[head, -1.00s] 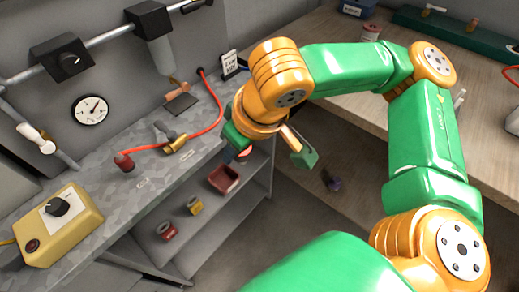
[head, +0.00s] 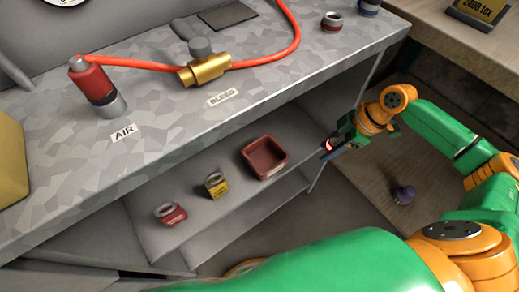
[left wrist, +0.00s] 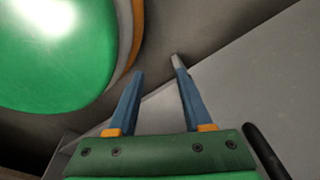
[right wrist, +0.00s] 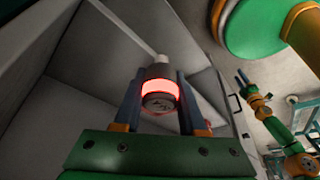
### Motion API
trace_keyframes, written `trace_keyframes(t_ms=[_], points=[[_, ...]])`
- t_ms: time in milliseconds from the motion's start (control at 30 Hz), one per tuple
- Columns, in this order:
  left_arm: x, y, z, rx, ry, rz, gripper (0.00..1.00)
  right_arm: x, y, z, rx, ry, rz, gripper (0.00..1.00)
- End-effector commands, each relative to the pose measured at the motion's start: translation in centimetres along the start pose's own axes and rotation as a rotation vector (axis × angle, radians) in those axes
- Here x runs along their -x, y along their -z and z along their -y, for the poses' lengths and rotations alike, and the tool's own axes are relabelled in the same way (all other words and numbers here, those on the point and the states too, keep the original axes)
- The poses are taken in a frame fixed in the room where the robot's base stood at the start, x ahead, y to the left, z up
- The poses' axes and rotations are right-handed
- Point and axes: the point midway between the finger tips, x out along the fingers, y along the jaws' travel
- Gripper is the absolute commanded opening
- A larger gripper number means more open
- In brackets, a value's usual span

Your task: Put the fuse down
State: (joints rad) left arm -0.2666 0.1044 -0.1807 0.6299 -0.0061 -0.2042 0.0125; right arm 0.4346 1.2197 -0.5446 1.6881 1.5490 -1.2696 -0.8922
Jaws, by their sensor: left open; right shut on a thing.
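My right gripper (head: 333,145) is shut on the fuse (right wrist: 160,90), a dark cylinder with a glowing red band and a pale tip. In the head view the fuse shows only as a small red glow at the fingers. It is held in the air just right of the lower shelf, near a red open tray (head: 282,158). A red block (head: 173,217) and a yellow block (head: 218,190), each with a grey ring, stand on that shelf. My left gripper (left wrist: 157,66) is open and empty in the left wrist view.
Above the shelf is a grey bench (head: 190,125) with a red cylinder (head: 92,82), a brass valve (head: 205,69) and a red hose (head: 275,56). Shelf room is free around the tray.

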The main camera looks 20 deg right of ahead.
Motion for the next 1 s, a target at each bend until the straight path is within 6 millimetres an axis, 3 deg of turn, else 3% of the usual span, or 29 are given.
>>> trace_keyframes(t_ms=[300, 600, 867, 1000], points=[[0.0, -1.4, -0.2, 0.000, -0.003, 0.026, 0.50, -3.8, 9.3, 0.1, 0.011, 0.003, -0.009, 0.00], [-0.6, -1.4, 0.0, 0.002, 0.000, 0.022, 0.50, -6.6, 16.0, 0.1, 0.006, 0.002, -0.004, 0.00], [-1.6, -0.2, 0.7, 0.006, 0.013, -0.003, 0.50, -9.2, 15.2, 0.1, 0.004, 0.002, 0.001, 0.00], [-2.7, -0.3, 1.1, 0.009, 0.020, -0.005, 0.50, -11.7, 14.1, 0.2, 0.003, 0.003, 0.002, 0.00]])
